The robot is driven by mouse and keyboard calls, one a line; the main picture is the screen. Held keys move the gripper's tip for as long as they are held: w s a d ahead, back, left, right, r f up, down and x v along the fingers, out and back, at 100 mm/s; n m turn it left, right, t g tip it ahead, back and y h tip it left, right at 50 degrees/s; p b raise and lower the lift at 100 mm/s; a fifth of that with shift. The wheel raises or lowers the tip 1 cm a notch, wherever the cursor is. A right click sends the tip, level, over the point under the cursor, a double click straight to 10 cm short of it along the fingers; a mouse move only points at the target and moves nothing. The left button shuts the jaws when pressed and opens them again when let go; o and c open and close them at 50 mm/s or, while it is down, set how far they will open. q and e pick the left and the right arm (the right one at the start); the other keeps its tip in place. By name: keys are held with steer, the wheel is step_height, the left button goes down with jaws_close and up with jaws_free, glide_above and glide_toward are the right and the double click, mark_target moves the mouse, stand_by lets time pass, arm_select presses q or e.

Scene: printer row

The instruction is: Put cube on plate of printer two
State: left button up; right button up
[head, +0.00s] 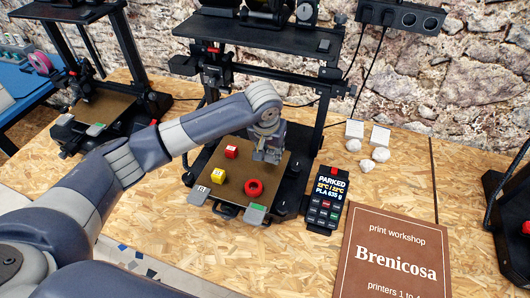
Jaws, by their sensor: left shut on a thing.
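My left gripper (267,155) reaches down over the back right part of the brown plate (222,198) of the middle printer (336,82). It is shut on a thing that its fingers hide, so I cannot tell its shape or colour. Whether that thing touches the plate is also unclear. On the plate, left of the gripper, are a red cube (231,152) and a yellow cube (217,176). A red ring (254,187) lies in front of the gripper. My right gripper is out of view.
A display unit reading PARKED (324,199) and a brown Brenicosa sign (392,255) lie right of the plate. White blocks (354,129) and pale lumps (381,154) sit behind. Another printer (100,107) stands left. Uprights and a crossbar frame the plate's back.

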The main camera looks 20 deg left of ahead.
mark_target(265, 165)
arm_select(q)
steer(key=shift+w+a, duration=0.3)
steer(key=shift+a, duration=0.6)
steer(key=shift+a+f, duration=0.1)
steer(key=shift+f, duration=0.25)
step_height(265, 165, down, 2)
steer(key=shift+f+p, duration=0.1)
steer(key=shift+p, duration=0.5)
steer(key=shift+f, duration=0.45)
steer(key=o, duration=0.8)
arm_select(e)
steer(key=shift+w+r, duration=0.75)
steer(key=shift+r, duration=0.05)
arm_select(q)
steer(key=shift+o, duration=0.2)
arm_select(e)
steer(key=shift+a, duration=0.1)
arm_select(q)
steer(key=shift+r, duration=0.5)
steer(key=b+v, duration=0.1)
steer(key=v, duration=1)
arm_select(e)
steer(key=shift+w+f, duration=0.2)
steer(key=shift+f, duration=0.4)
